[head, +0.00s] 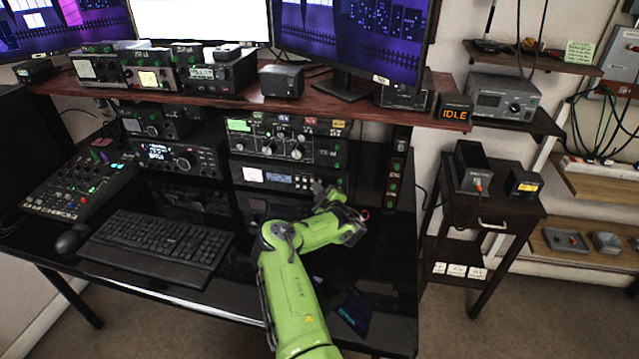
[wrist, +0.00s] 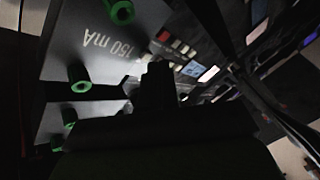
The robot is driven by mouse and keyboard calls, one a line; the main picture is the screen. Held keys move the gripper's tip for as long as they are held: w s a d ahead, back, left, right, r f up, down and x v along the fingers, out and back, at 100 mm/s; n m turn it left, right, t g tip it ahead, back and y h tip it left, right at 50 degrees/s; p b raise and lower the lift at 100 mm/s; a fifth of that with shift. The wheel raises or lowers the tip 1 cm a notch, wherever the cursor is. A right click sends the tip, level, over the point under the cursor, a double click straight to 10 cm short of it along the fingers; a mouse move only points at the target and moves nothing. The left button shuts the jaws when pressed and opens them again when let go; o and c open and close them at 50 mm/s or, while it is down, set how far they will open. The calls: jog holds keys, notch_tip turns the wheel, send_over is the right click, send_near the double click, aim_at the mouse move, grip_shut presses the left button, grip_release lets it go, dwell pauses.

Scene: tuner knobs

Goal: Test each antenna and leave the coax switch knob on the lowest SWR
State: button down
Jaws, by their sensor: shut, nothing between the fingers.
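My green arm reaches over the desk in the head view. My gripper (head: 327,193) is in front of the lower part of the centre radio rack, apart from the knobs above. A small display (head: 455,114) reads IDLE in orange. No SWR reading is legible.
The centre rack holds a unit with several knobs (head: 285,142) and a unit with a lit meter (head: 290,178). A keyboard (head: 158,246) and mouse (head: 72,240) lie left. A grey unit (head: 503,97) sits on the right shelf. A narrow vertical panel (head: 397,167) stands beside the rack.

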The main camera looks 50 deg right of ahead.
jog(key=shift+w+d, duration=0.15)
jog(key=shift+d, duration=0.15)
dwell(0.6)
jog(key=shift+s+a+r+p, duration=0.15)
jog(key=shift+s+a+p, duration=0.1)
jog(key=shift+a+p, duration=0.4)
jog(key=shift+s+a, duration=0.1)
jog(key=a+p, duration=0.1)
jog(key=s+a+p, duration=0.1)
jog(key=p, duration=0.1)
jog(key=shift+s+a, duration=0.1)
jog(key=shift+a, duration=0.3)
jog(key=shift+s+a+p, duration=0.3)
jog(key=shift+a+p, duration=0.2)
jog(key=shift+a, duration=0.4)
dwell(3.6)
